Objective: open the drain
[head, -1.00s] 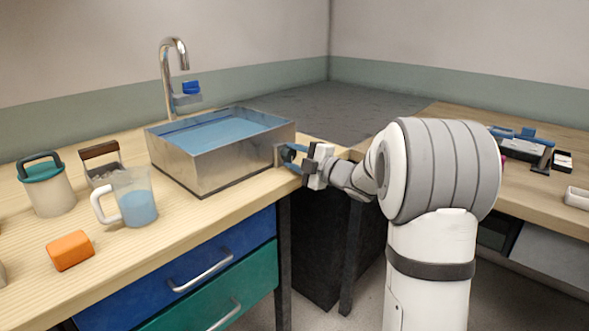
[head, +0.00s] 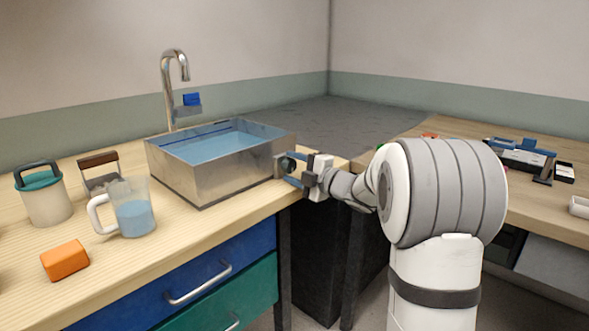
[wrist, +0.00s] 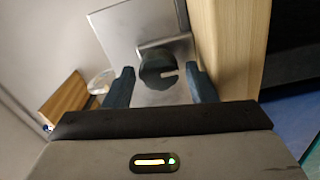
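A steel sink box (head: 205,183) stands on the wooden counter and holds blue water (head: 212,146). A dark round drain knob (wrist: 157,70) with a pale mark sits on the sink's right wall, below a metal spout or bracket; it also shows in the head view (head: 286,164). My gripper (wrist: 160,85) is open, its two dark blue fingers on either side of the knob. Gaps show between the fingers and the knob in the wrist view. In the head view my gripper (head: 289,172) is at the sink's right end. The drain opening inside is not visible.
A tap (head: 171,90) with a blue lever rises behind the sink. A measuring jug (head: 134,214), a lidded canister (head: 45,200) and an orange block (head: 65,260) stand left on the counter. A second bench (head: 440,135) is at right.

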